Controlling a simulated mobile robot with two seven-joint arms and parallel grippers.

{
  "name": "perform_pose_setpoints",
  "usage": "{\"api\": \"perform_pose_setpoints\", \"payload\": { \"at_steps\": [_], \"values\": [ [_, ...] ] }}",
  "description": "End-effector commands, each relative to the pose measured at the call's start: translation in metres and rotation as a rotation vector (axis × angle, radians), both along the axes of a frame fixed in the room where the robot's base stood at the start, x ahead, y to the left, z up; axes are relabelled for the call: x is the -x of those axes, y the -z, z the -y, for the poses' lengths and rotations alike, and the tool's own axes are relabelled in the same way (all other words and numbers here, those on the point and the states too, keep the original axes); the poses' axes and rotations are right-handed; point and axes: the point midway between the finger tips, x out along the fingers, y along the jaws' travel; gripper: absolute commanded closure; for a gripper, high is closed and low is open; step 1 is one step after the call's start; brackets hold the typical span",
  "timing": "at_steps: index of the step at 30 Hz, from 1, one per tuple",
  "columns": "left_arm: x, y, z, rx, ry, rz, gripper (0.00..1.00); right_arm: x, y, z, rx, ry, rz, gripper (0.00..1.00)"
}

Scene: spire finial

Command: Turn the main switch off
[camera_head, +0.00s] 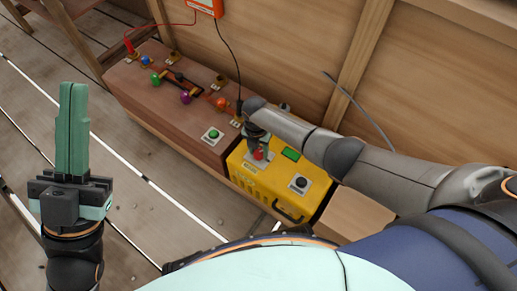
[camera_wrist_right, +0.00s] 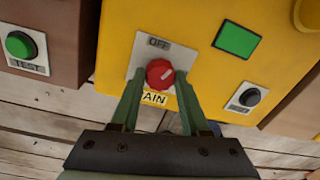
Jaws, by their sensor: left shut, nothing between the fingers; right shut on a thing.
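The plate reads "OFF" above the knob, and a partly hidden label ending "AIN" is below. A pale line marks the knob face, slanted in the right wrist view. My right gripper (camera_wrist_right: 159,84) is shut on the knob, one green finger on each side. In the head view the red knob (camera_head: 258,155) shows just under my right gripper. My left gripper (camera_head: 73,88) is shut and empty, pointing up at the left, far from the box.
The yellow box has a green panel (camera_wrist_right: 237,40) and a black button (camera_wrist_right: 249,97). A brown box (camera_head: 175,103) beside it carries a green TEST button (camera_wrist_right: 20,44) and several coloured knobs. An orange meter (camera_head: 206,6) with cables hangs on the wooden wall. Plank floor lies open at left.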

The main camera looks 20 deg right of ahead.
Motion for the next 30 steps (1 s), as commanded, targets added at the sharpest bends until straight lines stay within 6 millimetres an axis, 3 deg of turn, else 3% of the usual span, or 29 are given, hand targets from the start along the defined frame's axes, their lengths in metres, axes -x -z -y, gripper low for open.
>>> {"api": "perform_pose_setpoints", "payload": {
  "at_steps": [15, 30],
  "values": [
    [0.0000, 0.0009, 0.0001, -0.001, 0.000, 0.000, 1.00, 0.0006, 0.0006, 0.0014, 0.003, -0.367, -0.001, 1.00],
    [0.0000, 0.0012, 0.0004, -0.002, 0.000, 0.000, 1.00, 0.0003, 0.0004, 0.0010, 0.003, -0.453, 0.001, 1.00]
  ]
}}
